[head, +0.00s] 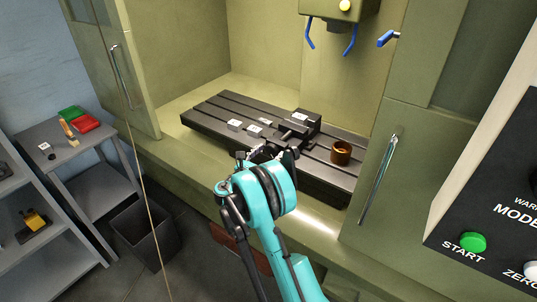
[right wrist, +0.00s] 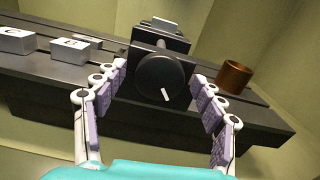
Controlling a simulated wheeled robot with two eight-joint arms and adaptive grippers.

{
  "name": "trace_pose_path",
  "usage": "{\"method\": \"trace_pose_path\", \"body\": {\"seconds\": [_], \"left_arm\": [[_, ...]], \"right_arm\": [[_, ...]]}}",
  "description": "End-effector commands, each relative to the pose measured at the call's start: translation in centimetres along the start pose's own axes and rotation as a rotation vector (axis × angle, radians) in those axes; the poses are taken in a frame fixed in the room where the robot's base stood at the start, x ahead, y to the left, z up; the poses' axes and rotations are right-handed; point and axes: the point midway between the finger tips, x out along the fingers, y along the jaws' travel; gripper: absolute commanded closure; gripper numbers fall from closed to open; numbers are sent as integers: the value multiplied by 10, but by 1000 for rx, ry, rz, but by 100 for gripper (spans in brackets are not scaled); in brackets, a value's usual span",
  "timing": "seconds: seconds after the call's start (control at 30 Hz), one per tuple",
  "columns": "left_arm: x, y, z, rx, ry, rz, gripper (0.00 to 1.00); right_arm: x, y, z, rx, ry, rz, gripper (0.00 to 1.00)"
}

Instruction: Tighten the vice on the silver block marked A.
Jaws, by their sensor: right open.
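The black vice (head: 300,127) is mounted on the slotted machine table. A pale silver piece (head: 302,117) shows at the top of the vice; it also appears in the right wrist view (right wrist: 166,24), but I cannot read its mark. The vice's round black knob (right wrist: 165,77) with a white line faces my right wrist camera. My right gripper (right wrist: 162,82) is open, with its fingers to the left and right of the knob and apart from it. In the head view my right gripper (head: 267,155) is at the table's front edge. My left gripper is not in view.
Silver blocks, one marked C (right wrist: 14,41), another with an unclear letter (right wrist: 76,46), lie left of the vice on the slotted table (head: 205,115). A copper-brown cup (head: 341,152) stands to its right. Cabinet doors flank the opening; a blue-handled spindle head (head: 340,10) hangs above.

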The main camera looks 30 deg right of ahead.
Motion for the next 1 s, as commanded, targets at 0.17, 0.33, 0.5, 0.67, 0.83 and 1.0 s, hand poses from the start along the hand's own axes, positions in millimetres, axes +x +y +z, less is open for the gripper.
{"method": "trace_pose_path", "body": {"seconds": [0.17, 0.33, 0.5, 0.67, 0.83, 1.0], "left_arm": [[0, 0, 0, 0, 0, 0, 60], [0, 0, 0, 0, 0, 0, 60], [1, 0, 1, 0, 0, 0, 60], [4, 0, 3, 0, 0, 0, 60], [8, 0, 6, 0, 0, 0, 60], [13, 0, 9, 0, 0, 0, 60]], "right_arm": [[0, 0, 0, 0, 0, 0, 67], [0, 0, 0, 0, 0, 0, 80], [0, 0, 0, 15, 0, 0, 80], [0, 0, -1, 73, 0, 0, 80], [0, 0, -2, 182, 0, 0, 80], [0, 0, -2, 313, 0, 0, 80]]}}
